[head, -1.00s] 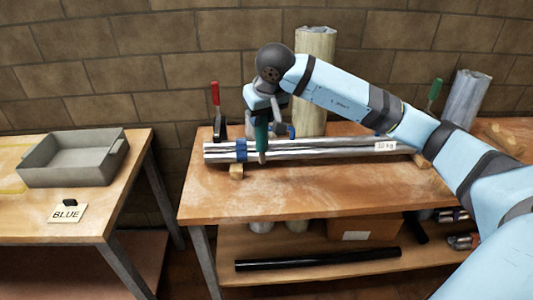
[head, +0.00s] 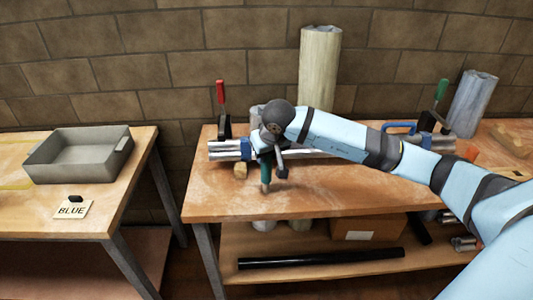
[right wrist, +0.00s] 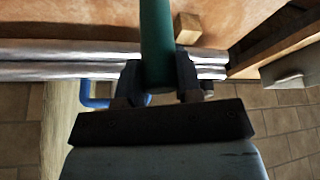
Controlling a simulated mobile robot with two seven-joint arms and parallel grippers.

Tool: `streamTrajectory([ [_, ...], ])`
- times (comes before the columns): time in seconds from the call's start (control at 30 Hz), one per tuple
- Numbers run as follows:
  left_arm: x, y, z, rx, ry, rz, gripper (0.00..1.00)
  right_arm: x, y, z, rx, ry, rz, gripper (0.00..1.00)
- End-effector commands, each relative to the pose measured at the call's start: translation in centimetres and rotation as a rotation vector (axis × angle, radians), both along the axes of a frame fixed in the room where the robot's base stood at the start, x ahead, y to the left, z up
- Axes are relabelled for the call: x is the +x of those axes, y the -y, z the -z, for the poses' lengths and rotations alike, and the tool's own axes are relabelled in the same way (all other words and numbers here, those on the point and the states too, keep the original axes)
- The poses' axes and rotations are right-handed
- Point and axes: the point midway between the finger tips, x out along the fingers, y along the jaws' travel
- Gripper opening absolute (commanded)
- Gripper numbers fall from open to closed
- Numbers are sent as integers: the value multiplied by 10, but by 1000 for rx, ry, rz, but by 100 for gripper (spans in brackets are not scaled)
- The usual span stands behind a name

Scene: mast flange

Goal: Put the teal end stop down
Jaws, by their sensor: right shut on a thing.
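The teal end stop (head: 265,171) is upright in the head view, over the front left part of the workbench (head: 235,208). Its lower end is close to the tabletop; I cannot tell whether it touches. My right gripper (head: 267,158) is shut on it from above. In the right wrist view the teal end stop (right wrist: 156,40) sits between the two dark fingers of my right gripper (right wrist: 158,82). My left gripper is not in view.
Shiny metal pipes (head: 228,148) lie along the bench behind the gripper, with a red-handled clamp (head: 222,110) and a green-handled clamp (head: 438,108). The bench front is clear.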

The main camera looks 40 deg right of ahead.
Motion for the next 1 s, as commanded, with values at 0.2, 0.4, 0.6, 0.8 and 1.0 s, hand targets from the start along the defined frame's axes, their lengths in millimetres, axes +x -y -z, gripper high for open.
streamTrajectory([
  [0.2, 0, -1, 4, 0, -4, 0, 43, 0, 0, 3, 0, 0, 0, 45],
  [0.4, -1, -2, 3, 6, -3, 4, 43, 0, 0, 3, 0, 0, 0, 59],
  [0.6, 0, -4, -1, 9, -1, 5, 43, 0, 0, -1, 0, -1, 0, 59],
  [0.8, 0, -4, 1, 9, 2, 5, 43, -10, -1, -28, -2, 4, -1, 59],
  [1.0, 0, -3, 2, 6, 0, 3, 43, -27, -4, -69, -1, 4, 0, 59],
])
